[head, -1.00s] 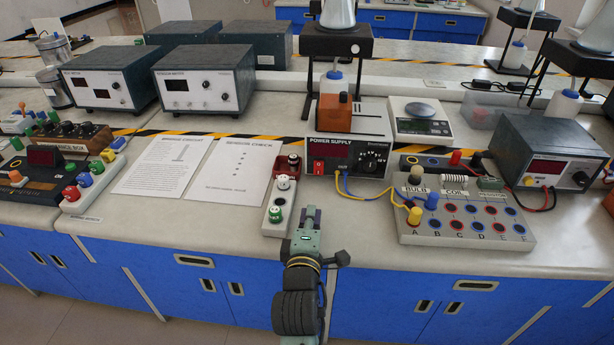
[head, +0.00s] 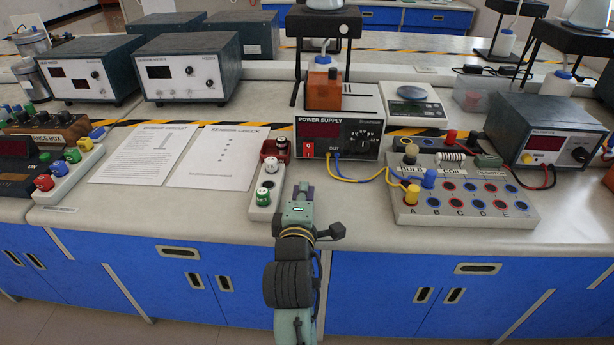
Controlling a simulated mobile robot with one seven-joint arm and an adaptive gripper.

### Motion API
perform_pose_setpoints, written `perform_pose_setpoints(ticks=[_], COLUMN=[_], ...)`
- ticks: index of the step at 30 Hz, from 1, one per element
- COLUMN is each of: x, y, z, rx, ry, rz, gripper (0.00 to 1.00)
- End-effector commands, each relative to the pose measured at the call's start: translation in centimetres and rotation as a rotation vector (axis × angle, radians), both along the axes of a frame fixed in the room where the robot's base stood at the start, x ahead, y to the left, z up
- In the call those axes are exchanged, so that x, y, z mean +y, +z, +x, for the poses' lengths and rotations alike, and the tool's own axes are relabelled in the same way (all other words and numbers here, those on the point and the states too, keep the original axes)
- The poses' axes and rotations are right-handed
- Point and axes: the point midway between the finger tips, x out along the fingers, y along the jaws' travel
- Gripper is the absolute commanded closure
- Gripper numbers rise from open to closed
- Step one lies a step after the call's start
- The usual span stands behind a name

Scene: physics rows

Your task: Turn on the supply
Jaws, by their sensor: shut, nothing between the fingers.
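The power supply (head: 328,128) is a white-topped box with a black front panel, standing at the middle of the bench. Its red switch (head: 308,149) is at the lower left of the panel. The panel's dark display (head: 325,132) shows no readable digits. A black dial (head: 366,134) is on the right. Blue and yellow leads leave its OUT sockets. My gripper (head: 302,190) is shut and empty, in front of and below the supply, near the bench's front edge and apart from the switch. My arm hides part of the bench front.
A white strip with green and white knobs (head: 263,196) lies just left of my gripper. A circuit board (head: 470,212) with wired plugs stands to the right. An orange block (head: 323,88) sits on the supply. Bare bench lies between my gripper and the supply.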

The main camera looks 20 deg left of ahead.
Motion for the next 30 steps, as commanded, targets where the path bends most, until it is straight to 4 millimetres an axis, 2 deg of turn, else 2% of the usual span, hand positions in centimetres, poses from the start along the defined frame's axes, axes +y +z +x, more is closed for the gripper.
perform_pose_setpoints(ticks=[1,4,12,18,24,30], x=[0.1,0.2,1.9,2.8,3.2,3.3], y=[-0.6,-0.5,-0.5,-1.0,-1.3,-1.4], z=[0.1,0.4,6.4,9.6,11.0,11.2], rx=[-0.007,-0.007,0.001,0.001,0.001,0.000], ry=[0.001,0.004,0.003,0.003,0.003,0.003], rz=[0.002,0.000,-0.002,-0.002,-0.001,-0.001], gripper=[1.00,1.00,1.00,1.00,1.00,1.00])
